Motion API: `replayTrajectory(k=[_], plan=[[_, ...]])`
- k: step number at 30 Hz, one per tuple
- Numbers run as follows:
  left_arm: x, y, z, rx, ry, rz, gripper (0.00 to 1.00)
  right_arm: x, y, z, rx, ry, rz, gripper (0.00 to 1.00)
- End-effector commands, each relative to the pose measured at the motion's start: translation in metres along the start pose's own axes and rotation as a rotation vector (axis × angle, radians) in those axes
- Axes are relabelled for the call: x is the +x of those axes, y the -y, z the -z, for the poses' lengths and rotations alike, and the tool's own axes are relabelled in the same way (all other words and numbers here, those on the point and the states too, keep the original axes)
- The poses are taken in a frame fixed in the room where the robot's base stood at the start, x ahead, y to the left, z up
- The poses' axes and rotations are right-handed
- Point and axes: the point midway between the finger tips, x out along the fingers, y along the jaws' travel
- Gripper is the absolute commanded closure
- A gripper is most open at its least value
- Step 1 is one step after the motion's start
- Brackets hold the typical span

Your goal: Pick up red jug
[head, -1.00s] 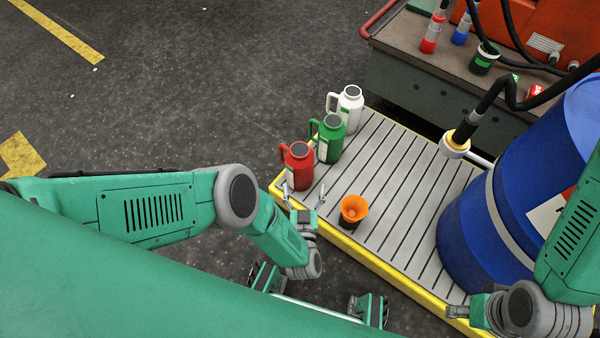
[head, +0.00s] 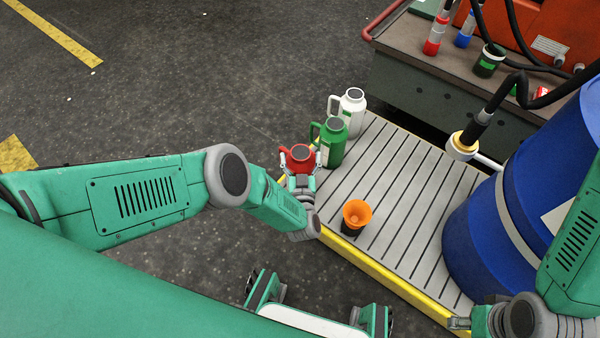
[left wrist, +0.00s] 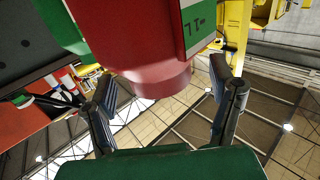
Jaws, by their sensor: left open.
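The red jug (head: 299,163) stands at the left corner of the slatted platform, its lower part hidden behind my left gripper (head: 300,160). That gripper is open, with one finger on each side of the jug. In the left wrist view the red jug (left wrist: 140,40), with its label at the right, fills the top between the spread fingers (left wrist: 162,80). A gap shows beside each finger. My right gripper (head: 461,323) is at the lower right near the platform's front edge; its fingers are too small to read.
The green jug (head: 334,145) stands close behind the red one, with the white jug (head: 351,110) beyond. An orange funnel-topped cup (head: 356,215) stands to the right on the platform (head: 400,190). A blue drum (head: 500,235) fills the right side.

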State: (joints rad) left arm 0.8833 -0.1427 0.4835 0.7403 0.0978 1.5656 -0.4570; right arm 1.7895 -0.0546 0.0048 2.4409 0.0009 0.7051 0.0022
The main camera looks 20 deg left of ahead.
Motion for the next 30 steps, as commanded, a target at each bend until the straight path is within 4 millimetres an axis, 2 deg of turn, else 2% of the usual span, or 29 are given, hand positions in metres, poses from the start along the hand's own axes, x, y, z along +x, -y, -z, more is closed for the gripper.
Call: replayTrajectory(k=[3,10,11,15,17,25,30], plan=[[0.017,0.000,-0.002,-0.001,-0.001,0.001,0.23,0.009,0.000,-0.001,0.000,0.000,0.000,0.60],[0.019,0.000,0.000,0.000,0.000,0.000,0.23,0.008,0.000,-0.001,0.000,0.000,0.000,0.60],[0.019,0.000,0.000,0.000,0.000,0.000,0.30,0.008,0.000,-0.001,0.000,0.000,0.000,0.60],[0.019,0.000,0.000,0.000,0.000,0.000,0.79,0.008,0.000,-0.001,0.000,0.000,0.000,0.60],[0.019,0.000,0.000,0.000,0.000,0.000,1.00,0.008,0.000,-0.001,0.000,0.000,0.000,0.60],[0.019,0.000,0.003,0.000,-0.001,0.000,1.00,0.006,0.000,0.000,0.000,0.000,0.000,0.60],[0.020,-0.001,0.026,-0.001,-0.003,-0.001,1.00,-0.011,0.000,0.001,0.000,0.000,0.000,0.60]])
